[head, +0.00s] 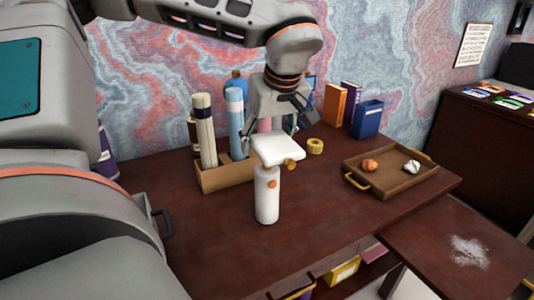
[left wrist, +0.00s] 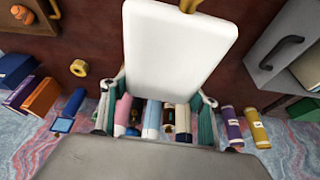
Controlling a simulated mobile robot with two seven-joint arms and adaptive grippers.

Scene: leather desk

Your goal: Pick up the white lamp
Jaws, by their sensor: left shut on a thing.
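The white lamp (head: 267,195) stands upright near the middle of the desk. It has a white cylindrical body, a flat white head and brass-coloured knobs. Its flat white head (left wrist: 180,45) fills the upper middle of the left wrist view. My left gripper (head: 279,130) reaches down from behind and above, shut on the lamp's head. In the left wrist view its fingers (left wrist: 160,92) sit on either side of the head's near edge. The lamp's base appears to be at the desk surface; I cannot tell whether it touches. My right gripper is not in view.
A wooden box (head: 225,180) with several rolled tubes stands just behind and left of the lamp. A yellow tape roll (head: 315,146) and books (head: 335,104) are behind. The desk's front is clear.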

